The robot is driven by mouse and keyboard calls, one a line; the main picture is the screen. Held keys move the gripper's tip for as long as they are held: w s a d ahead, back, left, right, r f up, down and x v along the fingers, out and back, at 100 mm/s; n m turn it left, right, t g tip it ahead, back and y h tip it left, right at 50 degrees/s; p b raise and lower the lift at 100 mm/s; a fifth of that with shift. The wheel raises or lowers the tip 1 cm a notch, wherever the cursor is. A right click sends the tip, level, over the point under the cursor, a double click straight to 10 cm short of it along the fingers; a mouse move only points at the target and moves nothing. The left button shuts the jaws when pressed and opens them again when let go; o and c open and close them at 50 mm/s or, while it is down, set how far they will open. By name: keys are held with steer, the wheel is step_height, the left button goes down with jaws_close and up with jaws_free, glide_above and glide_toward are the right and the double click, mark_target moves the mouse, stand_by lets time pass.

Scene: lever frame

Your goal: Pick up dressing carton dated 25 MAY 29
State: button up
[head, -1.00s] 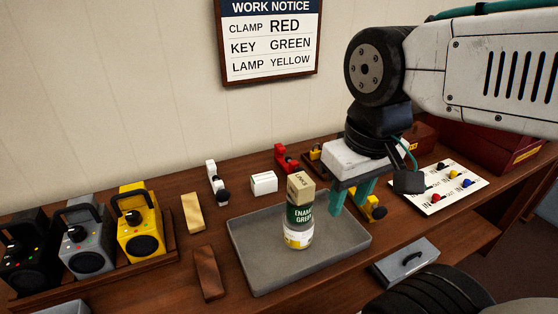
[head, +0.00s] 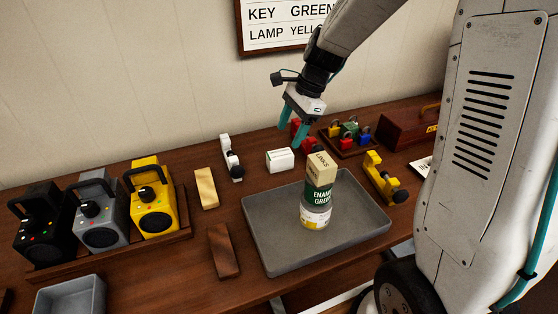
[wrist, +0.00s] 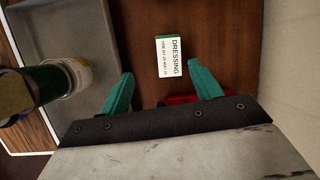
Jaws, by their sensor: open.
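The dressing carton (head: 280,160) is a small white box on the brown bench, behind the grey tray. In the wrist view the carton (wrist: 169,56) shows its top, with "DRESSING", a green edge and a small date line that looks like 25 MAY 29. My gripper (head: 295,127) is above the bench, just up and right of the carton in the head view. Its two teal fingers (wrist: 160,82) are open and empty in the wrist view, with the carton ahead of and between the tips, not touched.
The grey tray (head: 265,238) holds a tall green and beige stack of containers (head: 318,190). A white clamp (head: 231,158) stands left of the carton. A red clamp (head: 297,132) is close behind the gripper, and a yellow clamp (head: 380,178) is right of the tray.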

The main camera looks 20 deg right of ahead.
mark_target(281, 153)
steer(key=shift+w+d+f+m, duration=0.1)
steer(key=shift+w+f+m, duration=0.3)
steer(key=shift+f, duration=0.2)
steer(key=shift+w+f+m, duration=0.3)
steer(key=shift+f+m, duration=0.1)
steer(key=shift+f, duration=0.15)
steer(key=x, duration=0.8)
steer(key=shift+w+d, duration=0.1)
steer(key=shift+d, duration=0.05)
steer(key=shift+c, duration=0.3)
steer(key=c, duration=1)
